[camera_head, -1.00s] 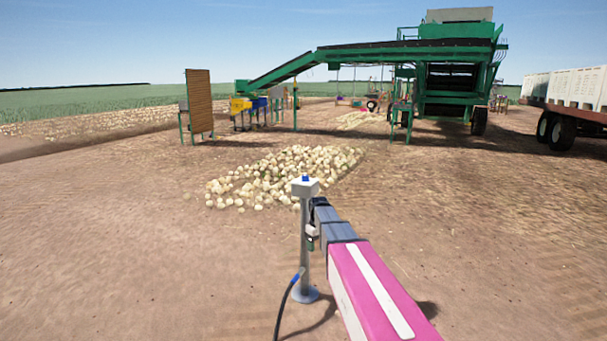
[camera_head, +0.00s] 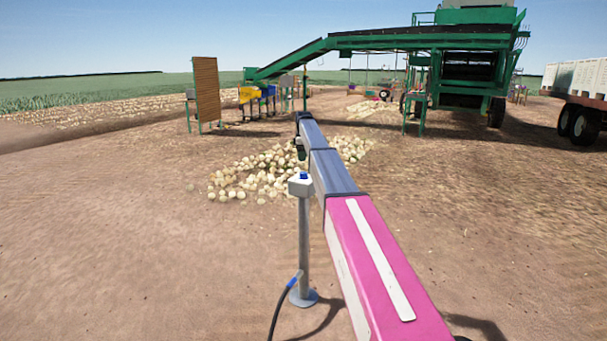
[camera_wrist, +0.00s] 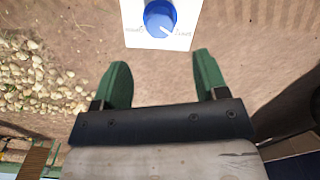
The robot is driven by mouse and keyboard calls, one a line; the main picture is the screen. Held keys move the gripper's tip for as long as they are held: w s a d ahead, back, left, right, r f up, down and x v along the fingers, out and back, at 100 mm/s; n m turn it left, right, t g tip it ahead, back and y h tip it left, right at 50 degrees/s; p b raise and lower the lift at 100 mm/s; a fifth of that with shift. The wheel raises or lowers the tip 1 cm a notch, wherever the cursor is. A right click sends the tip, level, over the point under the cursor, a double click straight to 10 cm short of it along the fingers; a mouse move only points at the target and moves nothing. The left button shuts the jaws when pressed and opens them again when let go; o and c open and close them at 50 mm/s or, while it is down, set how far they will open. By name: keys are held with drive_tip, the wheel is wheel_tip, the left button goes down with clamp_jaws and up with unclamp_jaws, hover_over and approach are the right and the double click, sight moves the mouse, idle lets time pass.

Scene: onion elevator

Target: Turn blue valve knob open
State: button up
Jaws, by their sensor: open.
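The blue valve knob (camera_wrist: 160,18) sits on a white box face at the top of the wrist view, with a pale pointer mark and small lettering on both sides.
A dark hose with a blue end (camera_head: 286,297) runs from the post's base. An onion pile (camera_head: 255,174) lies behind the post. The green elevator machine (camera_head: 465,65), a brown panel (camera_head: 207,90) and a trailer (camera_head: 585,100) stand farther back. Bare soil surrounds the post.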

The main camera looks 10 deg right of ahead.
sight(304, 173)
wheel_tip(304, 173, down, 9)
drive_tip(key=shift+f, duration=0.15)
drive_tip(key=c, duration=0.9)
